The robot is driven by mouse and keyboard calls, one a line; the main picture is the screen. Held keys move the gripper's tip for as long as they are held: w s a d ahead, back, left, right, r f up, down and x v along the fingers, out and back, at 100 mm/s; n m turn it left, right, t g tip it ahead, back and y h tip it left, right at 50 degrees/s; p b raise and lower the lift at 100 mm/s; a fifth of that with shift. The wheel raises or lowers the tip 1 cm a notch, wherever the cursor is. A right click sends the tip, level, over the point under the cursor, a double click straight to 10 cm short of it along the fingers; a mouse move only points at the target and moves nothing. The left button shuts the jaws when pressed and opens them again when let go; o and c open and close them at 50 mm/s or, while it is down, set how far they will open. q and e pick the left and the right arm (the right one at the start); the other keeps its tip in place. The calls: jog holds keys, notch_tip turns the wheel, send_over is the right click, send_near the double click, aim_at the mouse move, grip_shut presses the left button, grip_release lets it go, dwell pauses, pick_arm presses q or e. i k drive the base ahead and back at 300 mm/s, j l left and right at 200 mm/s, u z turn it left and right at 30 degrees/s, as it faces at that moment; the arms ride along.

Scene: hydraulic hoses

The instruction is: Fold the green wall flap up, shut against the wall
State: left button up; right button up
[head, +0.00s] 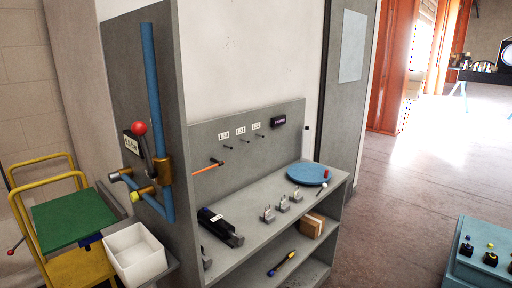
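A green panel (75,218) lies roughly flat at the lower left, below the pale block wall and beside the grey cabinet side. It looks like the green flap, folded down. Its hinge and any fastening to the wall cannot be made out. Neither of my grippers is in view.
A white bin (138,252) stands right of the panel. A blue pipe with a red-knobbed lever (140,128) projects from the cabinet side. A grey shelf bench (262,232) holds several fittings. Open floor (400,185) lies right, with a teal table (470,270) at lower right.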

aim_at(60, 222)
jog(key=i+j+u, duration=0.1)
jog(key=j, duration=0.35)
jog(key=i+j+u, duration=0.1)
jog(key=j, duration=0.35)
jog(key=i+j+u, duration=0.15)
jog(key=j, duration=0.25)
jog(key=i+j+u, duration=0.1)
jog(key=j, duration=0.3)
jog(key=i+j+u, duration=0.1)
jog(key=i+j, duration=0.15)
jog(key=j, duration=0.15)
jog(key=i+j+u, duration=0.1)
jog(key=j, duration=0.3)
jog(key=i, duration=0.1)
